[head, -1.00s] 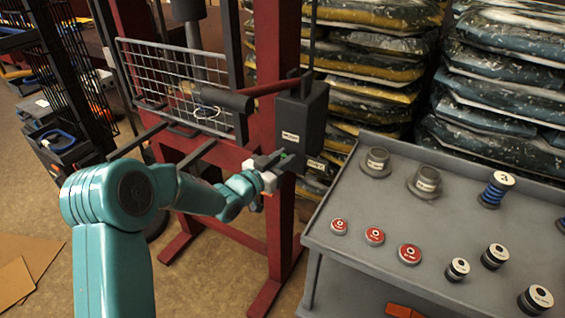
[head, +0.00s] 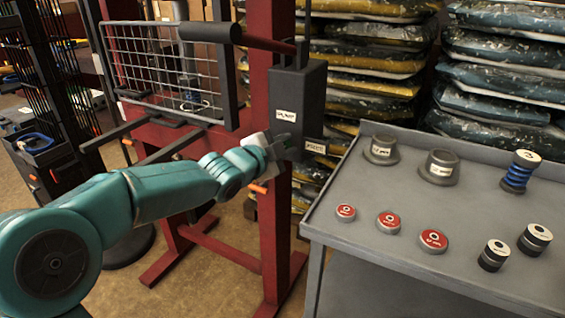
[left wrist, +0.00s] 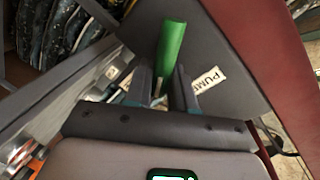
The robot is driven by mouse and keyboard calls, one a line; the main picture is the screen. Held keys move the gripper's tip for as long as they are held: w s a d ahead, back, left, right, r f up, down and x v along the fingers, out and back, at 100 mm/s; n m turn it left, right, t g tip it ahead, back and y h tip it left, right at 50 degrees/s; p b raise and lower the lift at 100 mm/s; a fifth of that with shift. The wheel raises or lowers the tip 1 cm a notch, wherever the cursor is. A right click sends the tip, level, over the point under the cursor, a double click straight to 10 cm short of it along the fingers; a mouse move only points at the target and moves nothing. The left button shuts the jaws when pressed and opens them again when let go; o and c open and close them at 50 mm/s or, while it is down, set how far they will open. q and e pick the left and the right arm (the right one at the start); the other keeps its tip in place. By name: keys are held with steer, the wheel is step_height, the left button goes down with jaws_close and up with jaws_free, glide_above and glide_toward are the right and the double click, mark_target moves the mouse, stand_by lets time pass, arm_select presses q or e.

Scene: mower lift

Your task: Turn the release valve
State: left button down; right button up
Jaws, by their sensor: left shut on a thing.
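The release valve shows in the left wrist view as a green lever (left wrist: 171,45) against the dark grey pump box (left wrist: 232,60). My left gripper (left wrist: 172,88) is shut on the lower part of the lever, with a finger on each side. In the head view the pump box (head: 297,98) is fixed to a red post and bears a white label. My left gripper (head: 279,147) is at the lower front of the box and hides the lever there. My right gripper is not in view.
The red frame (head: 272,215) carries a wire mesh guard (head: 165,70) and dark bars. A grey table (head: 375,235) at the right holds weights, red discs and a blue spring. Stacked bags (head: 375,70) stand behind. A black rack is at the left.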

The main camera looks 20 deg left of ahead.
arm_select(q)
steer(key=m+b, duration=0.1)
steer(key=b, duration=0.1)
steer(key=f+m+b, duration=0.1)
steer(key=b, duration=0.2)
steer(key=shift+d+f+m+y, duration=0.1)
steer(key=shift+d+m+y, duration=0.1)
steer(key=shift+m+y, duration=0.2)
steer(key=shift+m+y+b, duration=0.4)
steer(key=shift+m+b, duration=0.8)
steer(key=shift+b, duration=0.45)
steer(key=c, duration=1.1)
jaws_free()
steer(key=shift+s, duration=0.15)
